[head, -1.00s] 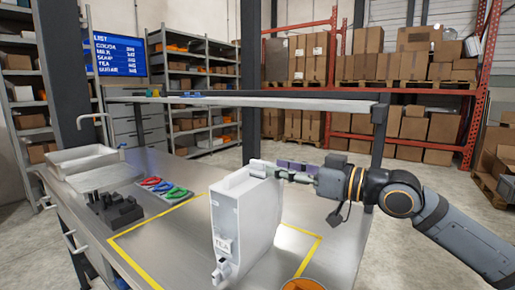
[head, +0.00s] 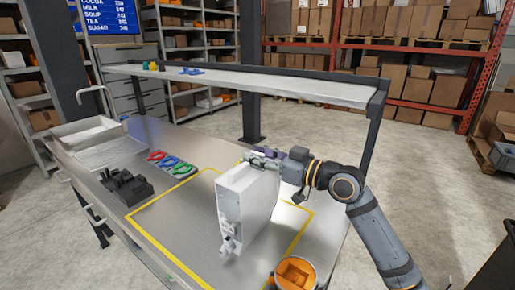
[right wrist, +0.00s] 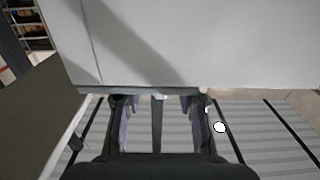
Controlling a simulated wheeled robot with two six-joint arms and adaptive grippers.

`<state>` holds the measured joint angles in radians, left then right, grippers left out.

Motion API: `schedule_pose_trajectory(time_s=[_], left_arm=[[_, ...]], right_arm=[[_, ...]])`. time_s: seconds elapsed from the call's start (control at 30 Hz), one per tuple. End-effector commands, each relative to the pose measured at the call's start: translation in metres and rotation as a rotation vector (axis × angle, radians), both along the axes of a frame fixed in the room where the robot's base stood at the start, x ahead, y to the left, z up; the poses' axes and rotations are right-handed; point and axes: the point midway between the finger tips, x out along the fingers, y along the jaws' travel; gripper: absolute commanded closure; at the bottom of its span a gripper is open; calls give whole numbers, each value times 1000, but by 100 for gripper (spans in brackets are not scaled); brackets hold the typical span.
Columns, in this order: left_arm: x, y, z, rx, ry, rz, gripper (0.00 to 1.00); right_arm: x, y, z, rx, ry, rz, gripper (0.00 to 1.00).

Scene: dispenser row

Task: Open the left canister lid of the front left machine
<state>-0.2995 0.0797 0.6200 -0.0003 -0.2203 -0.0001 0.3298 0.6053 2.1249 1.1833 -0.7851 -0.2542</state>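One white, slim, box-shaped machine (head: 247,205) stands upright on the steel table, with a small spout low on its front. No second canister beside it can be made out, and its lid is hard to tell apart from its top. My right gripper (head: 262,158) is at the machine's upper edge, coming from the right. In the right wrist view, its two purple-padded fingers (right wrist: 160,125) are apart, and the white machine wall (right wrist: 190,45) fills the upper part, close to the fingertips. Whether they touch it is unclear. My left gripper is not in view.
An orange container (head: 297,272) stands at the table's front edge. Yellow tape (head: 158,246) marks the area around the machine. A black block holder (head: 126,187) and coloured clips (head: 172,163) lie to the left. A raised shelf (head: 245,86) runs behind.

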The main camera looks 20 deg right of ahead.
Motion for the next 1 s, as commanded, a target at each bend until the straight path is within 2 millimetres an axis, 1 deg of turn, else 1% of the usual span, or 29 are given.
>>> schedule_pose_trajectory(time_s=[0.3, 0.33, 0.5, 0.57, 0.6, 1.0], left_arm=[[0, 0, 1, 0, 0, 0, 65], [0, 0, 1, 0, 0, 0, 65], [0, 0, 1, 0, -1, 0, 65], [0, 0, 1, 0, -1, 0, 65], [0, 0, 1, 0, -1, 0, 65], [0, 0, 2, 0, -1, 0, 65]], right_arm=[[2, 2, 0, -1, 1, 1, 66], [2, 2, 0, -1, 1, 1, 67], [2, 2, 0, -1, 1, 1, 90], [2, 2, 0, -1, 1, 1, 99], [2, 2, 0, -1, 1, 1, 100], [1, 2, 0, 0, 1, 1, 100]])
